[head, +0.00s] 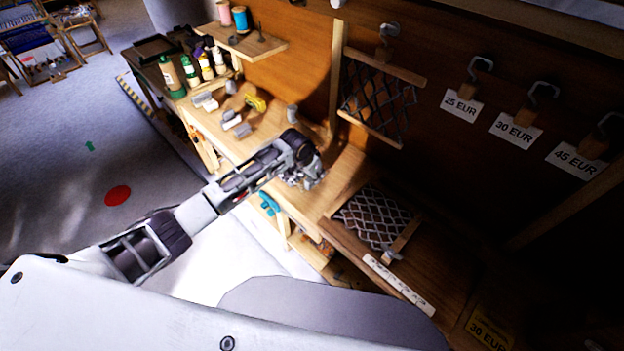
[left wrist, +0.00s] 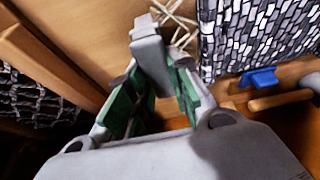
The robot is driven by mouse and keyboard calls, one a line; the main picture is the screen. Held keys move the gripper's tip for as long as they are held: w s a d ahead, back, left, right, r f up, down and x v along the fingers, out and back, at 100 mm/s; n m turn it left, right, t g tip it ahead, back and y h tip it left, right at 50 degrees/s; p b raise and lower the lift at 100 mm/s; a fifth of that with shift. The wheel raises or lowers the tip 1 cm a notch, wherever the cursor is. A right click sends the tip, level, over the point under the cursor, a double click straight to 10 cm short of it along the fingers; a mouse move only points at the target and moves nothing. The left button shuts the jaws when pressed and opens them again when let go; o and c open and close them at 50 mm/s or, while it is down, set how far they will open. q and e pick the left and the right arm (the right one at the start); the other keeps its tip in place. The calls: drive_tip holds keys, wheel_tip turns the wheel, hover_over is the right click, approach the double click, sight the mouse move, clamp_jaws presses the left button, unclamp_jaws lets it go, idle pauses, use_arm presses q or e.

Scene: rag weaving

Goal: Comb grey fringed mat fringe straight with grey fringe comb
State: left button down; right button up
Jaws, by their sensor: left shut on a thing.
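A grey and white woven mat (head: 375,216), which I take to be the grey fringed mat, lies on the bench, right of my left gripper. In the left wrist view the mat (left wrist: 255,35) is at the upper right, with pale fringe strands (left wrist: 178,22) spreading at its left edge. My left gripper (head: 314,177) is above the bench, shut on a grey piece, apparently the fringe comb (left wrist: 148,48), between its green-padded fingers. The comb's far end is close to the strands; I cannot tell whether they touch. Its teeth are not clear. My right gripper is out of view.
A dark mesh piece (head: 380,103) hangs on the wall behind. Small grey and yellow items (head: 255,103) and several bottles (head: 192,70) stand on the bench's left. A white ruler strip (head: 398,284) runs along its front edge. A blue piece (left wrist: 258,78) is beside the mat.

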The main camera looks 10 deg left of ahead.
use_arm(q)
drive_tip(key=shift+r, duration=2.05)
drive_tip(key=c, duration=1.9)
unclamp_jaws()
clamp_jaws()
drive_tip(key=shift+a+f, duration=0.1)
drive_tip(key=shift+a, duration=0.05)
